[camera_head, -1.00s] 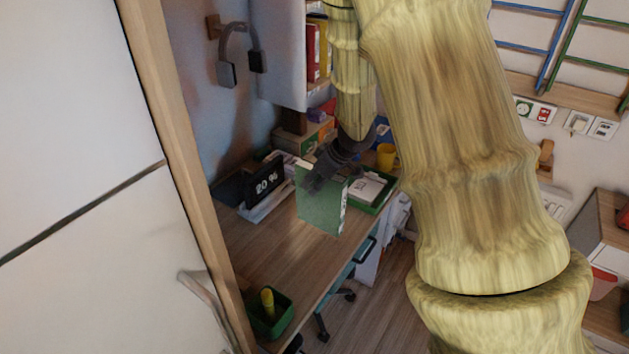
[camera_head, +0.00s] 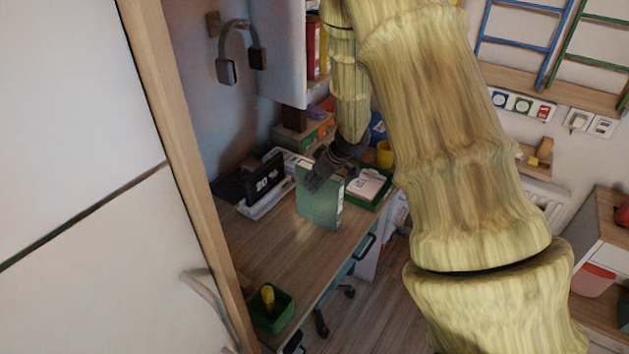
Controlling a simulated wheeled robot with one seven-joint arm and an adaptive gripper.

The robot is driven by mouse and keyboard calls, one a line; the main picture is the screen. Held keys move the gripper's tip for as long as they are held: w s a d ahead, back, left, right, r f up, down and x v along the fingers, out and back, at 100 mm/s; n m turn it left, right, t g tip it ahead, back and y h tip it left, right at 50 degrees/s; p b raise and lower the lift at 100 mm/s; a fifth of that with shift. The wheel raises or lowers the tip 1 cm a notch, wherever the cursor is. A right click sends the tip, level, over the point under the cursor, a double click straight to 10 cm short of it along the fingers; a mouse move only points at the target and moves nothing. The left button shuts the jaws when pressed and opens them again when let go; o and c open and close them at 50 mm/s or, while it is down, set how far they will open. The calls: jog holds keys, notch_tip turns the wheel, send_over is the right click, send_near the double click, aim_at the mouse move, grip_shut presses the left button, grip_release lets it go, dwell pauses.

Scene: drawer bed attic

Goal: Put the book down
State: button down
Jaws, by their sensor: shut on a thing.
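A green book (camera_head: 319,205) is upright over the wooden desk (camera_head: 270,243), in the middle of the view. My dark gripper (camera_head: 318,178) is shut on its upper edge. The book's pale spine faces right. Its lower edge is at or close to the desk top; I cannot tell whether it touches. My arm comes down from the top and hides part of the room to the right.
A black "20 %" sign (camera_head: 264,178) stands left of the book. A green tray (camera_head: 372,188) with papers lies to its right, a yellow cup (camera_head: 385,153) behind. A green box (camera_head: 268,309) sits at the near end. The desk's middle is clear.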

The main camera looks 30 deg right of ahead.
jog(key=c, duration=1.1)
grip_release()
jog(key=shift+f, duration=0.15)
jog(key=v, duration=1.2)
jog(key=shift+r+p, duration=0.2)
jog(key=shift+p, duration=0.15)
